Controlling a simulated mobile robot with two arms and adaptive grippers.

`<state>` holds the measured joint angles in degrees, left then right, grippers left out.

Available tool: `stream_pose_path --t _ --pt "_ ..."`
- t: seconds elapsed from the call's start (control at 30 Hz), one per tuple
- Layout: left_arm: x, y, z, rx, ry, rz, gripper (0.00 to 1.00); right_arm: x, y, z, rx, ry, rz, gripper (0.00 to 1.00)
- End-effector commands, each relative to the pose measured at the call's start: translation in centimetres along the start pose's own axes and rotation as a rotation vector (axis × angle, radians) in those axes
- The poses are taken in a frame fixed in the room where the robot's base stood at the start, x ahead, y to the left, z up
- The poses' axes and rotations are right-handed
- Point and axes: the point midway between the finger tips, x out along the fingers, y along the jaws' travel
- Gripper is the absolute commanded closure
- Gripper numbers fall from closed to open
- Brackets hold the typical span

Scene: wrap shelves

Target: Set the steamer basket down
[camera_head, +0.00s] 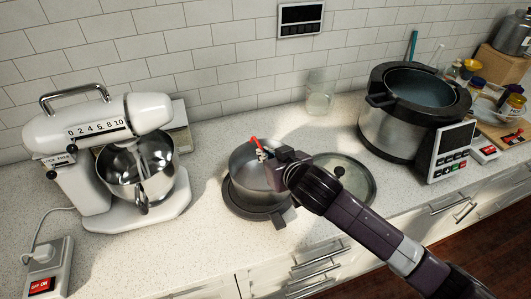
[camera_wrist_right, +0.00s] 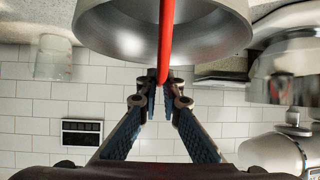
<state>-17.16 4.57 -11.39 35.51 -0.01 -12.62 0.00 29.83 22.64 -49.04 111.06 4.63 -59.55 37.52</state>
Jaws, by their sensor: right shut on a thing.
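The steamer basket (camera_head: 243,162) is a grey metal vessel with a red handle across its top. In the head view it is over a dark round base (camera_head: 238,203) on the counter; I cannot tell if it rests there or hangs just above. My right gripper (camera_head: 263,156) is shut on the red handle (camera_wrist_right: 166,45), at the basket's right side. In the right wrist view the basket (camera_wrist_right: 115,28) fills the top, and the fingers (camera_wrist_right: 161,88) meet on the handle's end. My gripper hides part of the basket's right side. My left gripper is not in view.
A glass lid (camera_head: 357,185) lies right of the basket, behind my right arm. A stand mixer (camera_head: 110,150) stands left, a large cooker (camera_head: 390,135) right, and a clear glass (camera_head: 320,98) behind. The counter in front of the mixer is mostly clear.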

Motion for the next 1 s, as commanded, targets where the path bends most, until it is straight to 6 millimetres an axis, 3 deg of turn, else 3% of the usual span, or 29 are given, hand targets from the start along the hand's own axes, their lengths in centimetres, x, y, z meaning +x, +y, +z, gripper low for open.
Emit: stream_pose_path --t 0.17,0.57,0.77,1.0 --pt "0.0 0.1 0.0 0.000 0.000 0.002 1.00 0.0 0.0 0.1 0.000 -0.001 0.000 0.77" --pt "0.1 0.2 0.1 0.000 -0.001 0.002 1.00 -0.5 0.0 -0.1 0.000 0.000 0.000 0.77" --pt "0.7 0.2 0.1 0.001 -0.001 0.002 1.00 -3.0 0.0 -0.1 0.000 0.001 -0.001 0.77" --pt "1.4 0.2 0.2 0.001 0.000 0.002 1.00 -7.5 0.0 -0.1 0.001 0.001 -0.001 0.77"
